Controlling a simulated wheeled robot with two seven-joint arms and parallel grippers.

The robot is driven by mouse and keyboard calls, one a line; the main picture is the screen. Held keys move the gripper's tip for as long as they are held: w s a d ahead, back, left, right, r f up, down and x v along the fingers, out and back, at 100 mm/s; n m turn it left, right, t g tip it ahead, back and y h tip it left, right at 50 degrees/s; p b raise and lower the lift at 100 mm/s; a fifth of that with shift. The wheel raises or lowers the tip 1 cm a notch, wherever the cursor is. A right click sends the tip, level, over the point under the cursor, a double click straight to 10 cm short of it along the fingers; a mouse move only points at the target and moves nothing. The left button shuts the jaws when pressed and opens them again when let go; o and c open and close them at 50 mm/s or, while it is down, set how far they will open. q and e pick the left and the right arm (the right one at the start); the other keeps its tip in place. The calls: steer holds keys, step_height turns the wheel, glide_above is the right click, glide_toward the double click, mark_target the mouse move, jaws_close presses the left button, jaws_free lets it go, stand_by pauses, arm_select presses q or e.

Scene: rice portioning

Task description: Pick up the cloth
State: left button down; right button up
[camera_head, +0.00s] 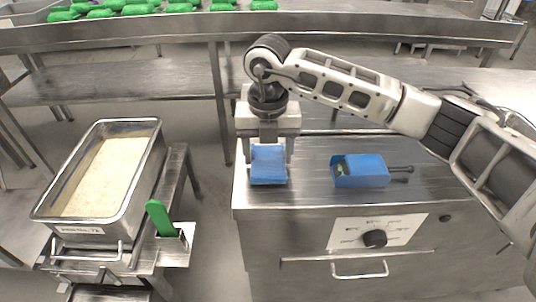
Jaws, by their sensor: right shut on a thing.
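The blue cloth (268,166) hangs between the fingers of my right gripper (268,150), over the left part of the steel cabinet top. My right gripper points down and is shut on the cloth. I cannot tell whether the cloth's lower edge touches the cabinet top. My left gripper is not in view.
A blue box (362,172) with dark handles stands on the cabinet top (315,200), right of the gripper. A steel pan of rice (152,160) and a green-handled tool (160,217) are at the left. Green packs (140,9) lie on the back table.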

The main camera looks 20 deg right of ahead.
steer(key=shift+r, duration=0.45)
steer(key=s+a+r+b, duration=0.2)
steer(key=s+a+r, duration=0.2)
steer(key=a+r, duration=0.7)
steer(key=shift+a+r, duration=0.4)
steer(key=shift+a, duration=0.8)
steer(key=shift+o, duration=0.5)
